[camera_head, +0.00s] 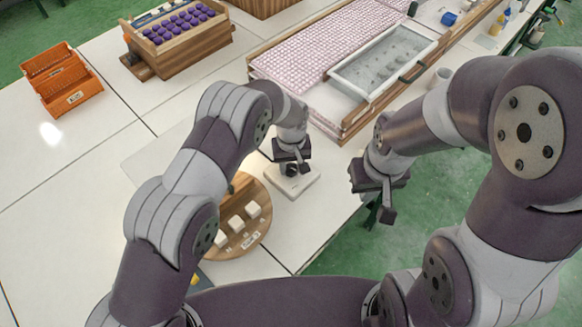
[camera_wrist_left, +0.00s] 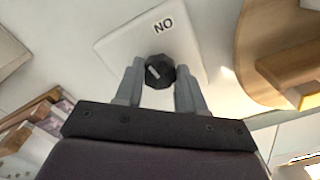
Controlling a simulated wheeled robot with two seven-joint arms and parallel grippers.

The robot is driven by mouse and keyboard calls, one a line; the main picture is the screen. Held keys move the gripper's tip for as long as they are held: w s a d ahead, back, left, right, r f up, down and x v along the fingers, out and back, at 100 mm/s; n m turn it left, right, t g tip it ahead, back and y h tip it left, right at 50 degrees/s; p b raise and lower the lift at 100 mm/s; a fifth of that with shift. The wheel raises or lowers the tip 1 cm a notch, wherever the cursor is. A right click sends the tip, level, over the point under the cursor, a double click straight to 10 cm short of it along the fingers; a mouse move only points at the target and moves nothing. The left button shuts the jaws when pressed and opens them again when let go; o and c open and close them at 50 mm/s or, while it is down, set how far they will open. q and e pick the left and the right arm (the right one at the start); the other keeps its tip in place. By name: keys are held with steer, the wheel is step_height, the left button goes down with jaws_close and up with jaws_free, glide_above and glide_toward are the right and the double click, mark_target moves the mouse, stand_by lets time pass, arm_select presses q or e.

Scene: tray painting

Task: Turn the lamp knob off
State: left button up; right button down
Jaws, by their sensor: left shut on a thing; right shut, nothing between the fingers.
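The lamp knob (camera_wrist_left: 159,71) is a small black dial with a light pointer line. It sits on a white square base plate (camera_wrist_left: 187,42) marked with lettering that reads "NO" as seen in the left wrist view. My left gripper (camera_wrist_left: 158,82) is shut on the knob, one finger on each side. In the head view the base plate (camera_head: 297,184) lies on the white table under my left gripper (camera_head: 291,168), which hides most of the knob. My right gripper (camera_head: 384,200) is shut and empty, hanging off the table's right edge.
A round wooden board (camera_head: 262,226) with white blocks stands just left of the base. A wooden rack (camera_head: 343,132) with a grey tray (camera_head: 388,94) is behind. A purple-topped box (camera_head: 198,49) and an orange crate (camera_head: 87,89) stand at the back left. The left table is clear.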

arm_select(q)
steer(key=n+b, duration=0.1)
steer(key=n, duration=0.2)
steer(key=shift+d+n, duration=0.1)
steer(key=shift+n, duration=0.3)
steer(key=n+b, duration=0.1)
steer(key=n, duration=0.3)
steer(key=shift+w+n, duration=0.1)
steer(key=shift+n, duration=0.2)
steer(key=n, duration=0.4)
steer(key=shift+b, duration=0.4)
steer(key=shift+w+n, duration=0.1)
steer(key=shift+n, duration=1.7)
steer(key=shift+r+n, duration=0.1)
steer(key=shift+n, duration=0.2)
steer(key=o, duration=1)
steer(key=shift+o, duration=0.2)
